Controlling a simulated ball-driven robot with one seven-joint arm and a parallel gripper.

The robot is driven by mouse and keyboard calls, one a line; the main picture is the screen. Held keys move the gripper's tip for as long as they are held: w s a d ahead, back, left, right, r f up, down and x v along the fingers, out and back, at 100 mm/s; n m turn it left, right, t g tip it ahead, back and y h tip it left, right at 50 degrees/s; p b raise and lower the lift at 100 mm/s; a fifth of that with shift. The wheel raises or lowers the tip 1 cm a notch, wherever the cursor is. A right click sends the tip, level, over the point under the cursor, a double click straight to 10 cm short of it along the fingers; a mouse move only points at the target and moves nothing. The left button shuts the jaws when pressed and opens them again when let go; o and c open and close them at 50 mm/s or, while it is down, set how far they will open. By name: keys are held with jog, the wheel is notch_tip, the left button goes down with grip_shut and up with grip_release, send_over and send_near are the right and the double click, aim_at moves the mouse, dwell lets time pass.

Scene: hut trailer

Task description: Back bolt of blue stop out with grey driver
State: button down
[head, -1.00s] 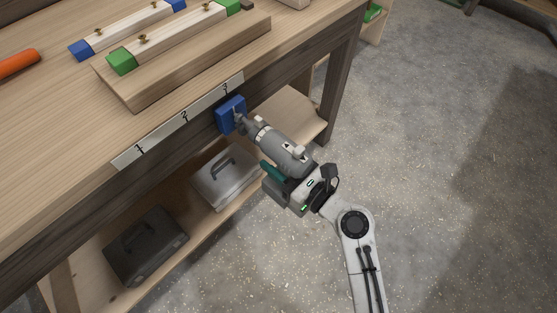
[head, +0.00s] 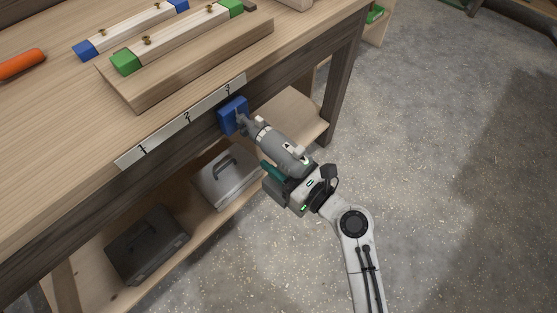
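A wooden bar with blue ends (head: 112,34), the blue stop, lies on the bench top at the upper left. One brass bolt (head: 99,31) stands near its near end, and another (head: 154,5) stands farther back by the far blue end (head: 181,5). My gripper (head: 243,122) is at the bench's front, at or very close to a small blue block (head: 232,117) below the 3 mark. I cannot tell whether it touches or grips the block. I cannot make out the grey driver with certainty.
A green-ended bar (head: 180,35) lies on a raised board (head: 150,90) beside the blue-ended bar. An orange handle (head: 22,64) lies at the left. A numbered strip (head: 165,132) runs along the front edge. Two toolboxes (head: 226,175) (head: 147,243) are on the lower shelf. The floor at right is clear.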

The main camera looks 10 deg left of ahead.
jog(key=shift+d+r, duration=0.1)
jog(key=shift+r, duration=0.05)
jog(key=shift+p+v, duration=0.55)
jog(key=shift+v, duration=0.8)
jog(key=w+d, duration=0.3)
jog(key=d, duration=0.4)
jog(key=shift+d, duration=0.25)
